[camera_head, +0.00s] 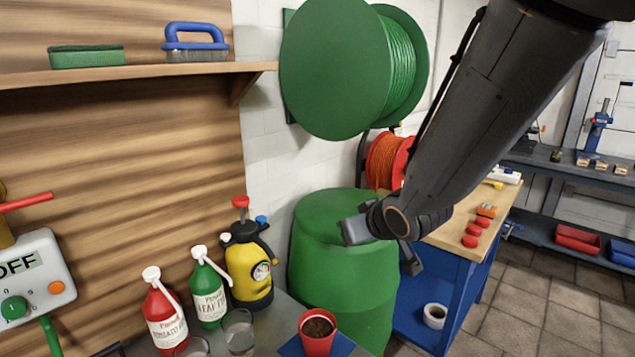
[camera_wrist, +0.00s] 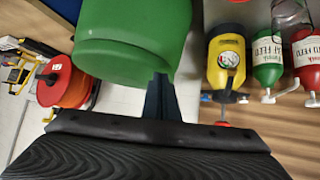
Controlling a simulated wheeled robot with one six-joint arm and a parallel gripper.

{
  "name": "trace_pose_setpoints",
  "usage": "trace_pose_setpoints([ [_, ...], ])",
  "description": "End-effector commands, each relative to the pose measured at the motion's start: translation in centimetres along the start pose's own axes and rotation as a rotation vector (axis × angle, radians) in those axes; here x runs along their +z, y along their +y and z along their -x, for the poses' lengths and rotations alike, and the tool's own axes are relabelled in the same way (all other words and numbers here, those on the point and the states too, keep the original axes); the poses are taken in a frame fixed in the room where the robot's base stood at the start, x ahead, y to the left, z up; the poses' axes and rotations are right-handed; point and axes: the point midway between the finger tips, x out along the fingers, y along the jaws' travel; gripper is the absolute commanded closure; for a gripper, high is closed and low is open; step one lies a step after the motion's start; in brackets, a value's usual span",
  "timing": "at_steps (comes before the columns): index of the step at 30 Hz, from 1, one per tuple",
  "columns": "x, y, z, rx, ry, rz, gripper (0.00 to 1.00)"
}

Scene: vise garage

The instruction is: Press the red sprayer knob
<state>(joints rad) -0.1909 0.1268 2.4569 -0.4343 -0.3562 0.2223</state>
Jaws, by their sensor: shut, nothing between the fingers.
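The yellow and black sprayer (camera_head: 248,270) stands upright on the bench beside the wooden wall. Its red knob (camera_head: 240,202) sits on top. In the wrist view the sprayer (camera_wrist: 227,60) appears upside down right of centre, with the red knob (camera_wrist: 222,124) partly hidden behind my gripper's dark body. My gripper (camera_wrist: 159,82) is shut and empty. In the head view the end of my arm is in front of the green barrel, to the right of the sprayer and apart from it.
A green bottle (camera_head: 209,296) and a red bottle (camera_head: 165,318) with white pumps stand left of the sprayer. Glasses and a red pot (camera_head: 318,338) are in front. The green barrel (camera_head: 325,285) is right of it, below a green hose reel (camera_head: 335,65). A shelf (camera_head: 130,75) hangs above.

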Motion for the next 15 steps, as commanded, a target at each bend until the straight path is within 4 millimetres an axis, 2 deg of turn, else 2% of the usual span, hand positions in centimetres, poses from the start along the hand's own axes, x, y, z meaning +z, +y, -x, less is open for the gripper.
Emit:
trace_pose_setpoints([
  [1,2.7,2.1,0.8,0.056,-0.09,-0.042,1.0],
  [4,8.5,5.0,3.1,0.137,-0.285,-0.132,1.0],
  [6,12.3,5.9,5.2,0.169,-0.416,-0.198,1.0],
  [9,16.6,6.0,8.1,0.184,-0.576,-0.286,1.0],
  [12,19.3,5.3,10.4,0.178,-0.688,-0.352,1.0],
  [15,20.8,4.7,11.8,0.167,-0.752,-0.393,1.0],
])
